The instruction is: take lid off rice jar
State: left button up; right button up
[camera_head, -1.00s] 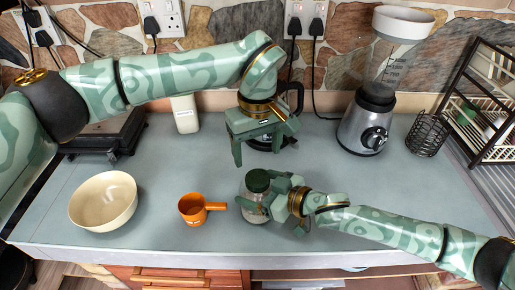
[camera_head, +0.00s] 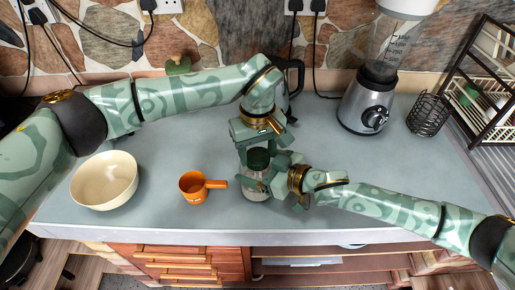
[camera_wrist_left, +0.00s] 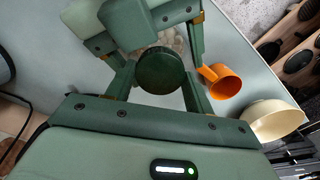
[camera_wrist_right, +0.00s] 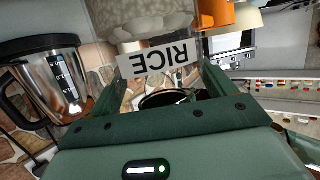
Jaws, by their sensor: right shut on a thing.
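The rice jar (camera_head: 254,187) stands on the counter near its front edge. Its label reads RICE in the right wrist view (camera_wrist_right: 160,58). Its dark green round lid (camera_head: 258,158) is on top. My right gripper (camera_head: 257,184) is shut on the jar's body from the right. My left gripper (camera_head: 257,152) is just above and behind the jar, pointing down. In the left wrist view its fingers are apart on either side of the lid (camera_wrist_left: 160,70), with a gap visible around it.
An orange cup (camera_head: 194,189) with its handle toward the jar stands to the left. A cream bowl (camera_head: 104,181) is farther left. A blender (camera_head: 369,100), a black wire holder (camera_head: 428,115) and a dish rack (camera_head: 490,105) stand at the right. A kettle (camera_head: 294,76) is behind my left gripper.

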pick_arm(q)
jog(key=c, duration=0.4)
jog(key=n, duration=0.4)
jog(key=shift+c, duration=0.2)
jog(key=n, duration=0.8)
jog(key=shift+n, duration=0.3)
jog(key=n, duration=0.4)
jog(key=o, duration=1.1)
jog(key=shift+c, duration=0.2)
